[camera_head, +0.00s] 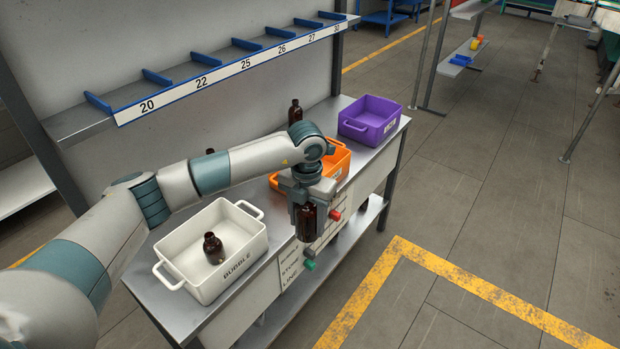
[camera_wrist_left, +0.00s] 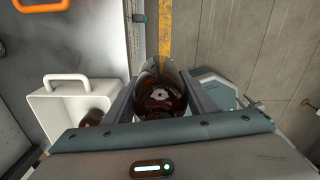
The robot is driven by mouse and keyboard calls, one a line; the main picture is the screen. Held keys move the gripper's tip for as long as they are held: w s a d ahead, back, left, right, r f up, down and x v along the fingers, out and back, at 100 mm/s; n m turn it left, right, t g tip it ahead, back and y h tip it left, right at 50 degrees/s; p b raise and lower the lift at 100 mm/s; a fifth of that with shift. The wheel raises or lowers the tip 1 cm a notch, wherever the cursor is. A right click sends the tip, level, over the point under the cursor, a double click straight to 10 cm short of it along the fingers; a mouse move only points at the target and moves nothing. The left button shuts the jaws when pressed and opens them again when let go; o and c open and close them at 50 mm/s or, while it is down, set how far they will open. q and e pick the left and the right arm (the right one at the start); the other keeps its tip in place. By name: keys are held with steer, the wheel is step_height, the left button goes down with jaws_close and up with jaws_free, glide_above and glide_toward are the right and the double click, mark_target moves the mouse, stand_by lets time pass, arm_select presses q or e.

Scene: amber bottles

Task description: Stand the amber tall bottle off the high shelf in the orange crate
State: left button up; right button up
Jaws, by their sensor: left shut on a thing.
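My left gripper (camera_head: 308,205) is shut on an amber bottle (camera_head: 306,224), held upright in front of the table's front edge. In the left wrist view the same bottle (camera_wrist_left: 162,97) shows from above between the two fingers (camera_wrist_left: 160,100). The orange crate (camera_head: 337,162) stands on the table behind my left wrist, which hides much of it. Its orange handle (camera_wrist_left: 41,5) shows at the top left of the left wrist view. The high shelf (camera_head: 215,75) has numbered bays, and no bottle shows on it. My right gripper is not in view.
A white crate (camera_head: 184,248) holding an amber bottle (camera_head: 213,248) stands left of the orange one. A purple crate (camera_head: 370,120) stands to the right. Another amber bottle (camera_head: 295,112) stands behind the crates, and a dark bottle top (camera_head: 210,151) shows behind my arm.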

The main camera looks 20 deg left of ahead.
mark_target(308, 207)
arm_select(q)
steer(key=n, duration=0.1)
steer(key=w+n, duration=0.1)
steer(key=n, duration=0.1)
steer(key=r+n, duration=0.1)
steer(key=shift+w+a+n, duration=0.1)
steer(key=shift+w+n, duration=0.2)
steer(key=shift+n, duration=0.1)
steer(key=shift+w+a+r+n+p, duration=0.1)
steer(key=shift+w+n, duration=0.1)
steer(key=shift+n, duration=0.55)
steer(key=shift+w+r+n+p, duration=0.1)
steer(key=shift+w+n, duration=0.05)
steer(key=shift+n, duration=0.65)
steer(key=shift+w+a+n+p, duration=0.1)
steer(key=shift+w+n, duration=0.1)
steer(key=shift+n, duration=0.55)
steer(key=shift+r, duration=0.1)
